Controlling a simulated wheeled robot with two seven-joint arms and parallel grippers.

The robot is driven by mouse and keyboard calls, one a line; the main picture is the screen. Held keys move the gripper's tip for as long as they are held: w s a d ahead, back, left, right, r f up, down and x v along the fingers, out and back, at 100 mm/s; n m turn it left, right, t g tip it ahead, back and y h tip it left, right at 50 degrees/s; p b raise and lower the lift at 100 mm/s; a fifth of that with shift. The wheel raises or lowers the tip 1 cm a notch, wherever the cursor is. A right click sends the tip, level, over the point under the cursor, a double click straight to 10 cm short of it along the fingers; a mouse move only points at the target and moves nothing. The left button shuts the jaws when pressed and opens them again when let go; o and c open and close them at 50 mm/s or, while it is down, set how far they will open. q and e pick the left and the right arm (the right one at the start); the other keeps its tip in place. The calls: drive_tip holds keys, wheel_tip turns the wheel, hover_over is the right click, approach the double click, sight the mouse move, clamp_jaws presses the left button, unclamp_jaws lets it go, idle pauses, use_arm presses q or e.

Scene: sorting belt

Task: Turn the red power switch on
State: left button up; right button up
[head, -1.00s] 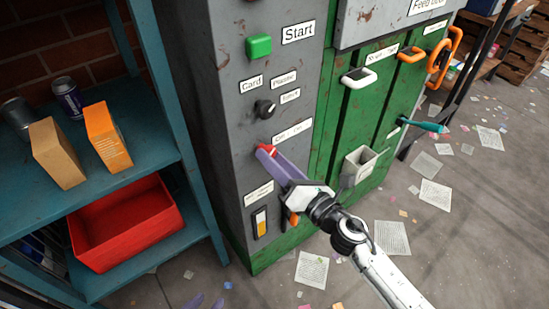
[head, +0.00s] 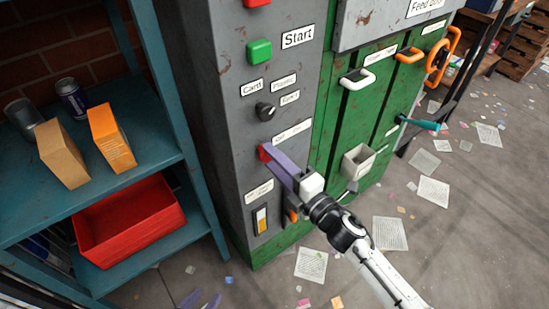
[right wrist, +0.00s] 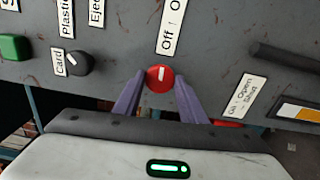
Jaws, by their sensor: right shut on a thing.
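The red power switch (right wrist: 160,78) is a round red knob with a short white mark on the grey panel, beside an Off/On label (right wrist: 172,27). In the right wrist view the white mark runs roughly up and down. My right gripper (right wrist: 158,92) has its purple fingers on both sides of the knob, shut on it. In the head view my right gripper (head: 270,158) reaches the panel from the lower right and covers most of the knob.
A green Start button (head: 259,51) and a black selector knob (head: 265,111) sit above the switch. An orange and white rocker (head: 260,220) is below. A blue shelf (head: 150,150) with cartons, cans and a red bin (head: 130,230) stands left. Papers litter the floor.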

drive_tip(key=shift+m, duration=0.5)
drive_tip(key=o, duration=1.1)
drive_tip(key=shift+c, duration=0.2)
drive_tip(key=shift+s+d, duration=0.1)
drive_tip(key=v, duration=1)
